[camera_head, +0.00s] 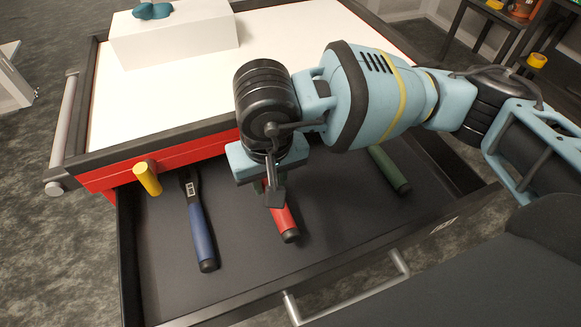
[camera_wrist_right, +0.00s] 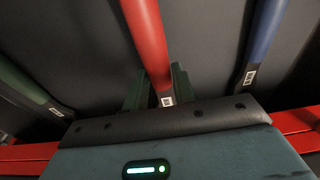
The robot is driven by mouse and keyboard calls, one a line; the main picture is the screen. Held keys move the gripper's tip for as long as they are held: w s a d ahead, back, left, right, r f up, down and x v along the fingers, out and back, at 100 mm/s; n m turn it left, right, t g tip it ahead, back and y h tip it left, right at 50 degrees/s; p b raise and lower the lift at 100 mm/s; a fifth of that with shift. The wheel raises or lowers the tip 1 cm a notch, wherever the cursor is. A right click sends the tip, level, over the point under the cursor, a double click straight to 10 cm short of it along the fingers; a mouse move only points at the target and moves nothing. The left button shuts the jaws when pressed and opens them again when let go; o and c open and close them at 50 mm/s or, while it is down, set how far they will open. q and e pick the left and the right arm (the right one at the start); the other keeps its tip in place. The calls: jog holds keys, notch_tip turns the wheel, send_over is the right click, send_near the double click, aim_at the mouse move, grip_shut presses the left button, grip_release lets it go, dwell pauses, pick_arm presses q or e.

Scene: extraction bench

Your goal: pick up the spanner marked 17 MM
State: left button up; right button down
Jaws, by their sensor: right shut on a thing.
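A red-handled spanner (camera_head: 286,222) lies in the open drawer, partly hidden by my right gripper (camera_head: 271,190). In the right wrist view the gripper's green fingers (camera_wrist_right: 158,92) are on either side of the red spanner (camera_wrist_right: 148,40), shut on it near its small white label. A blue-handled spanner (camera_head: 201,232) lies to the left with a label near its head; it also shows in the wrist view (camera_wrist_right: 264,35). A green-handled spanner (camera_head: 390,169) lies to the right, partly behind my arm. The labels are too small to read. My left gripper is not in view.
The dark drawer (camera_head: 165,275) is pulled out from a red cabinet (camera_head: 97,180) with a white top (camera_head: 115,105). A white box (camera_head: 175,43) with a teal object (camera_head: 152,11) stands on top. A yellow cylinder (camera_head: 147,179) is at the drawer's back left.

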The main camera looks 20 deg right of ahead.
jog(key=s+a, duration=0.1)
jog(key=a, duration=0.2)
jog(key=s+a, duration=0.1)
jog(key=a, duration=0.3)
jog(key=s+a+b, duration=0.1)
jog(key=a, duration=0.2)
jog(key=shift+s+a, duration=0.2)
jog(key=shift+a, duration=0.2)
jog(key=shift+s+a, duration=0.2)
jog(key=shift+a, duration=0.4)
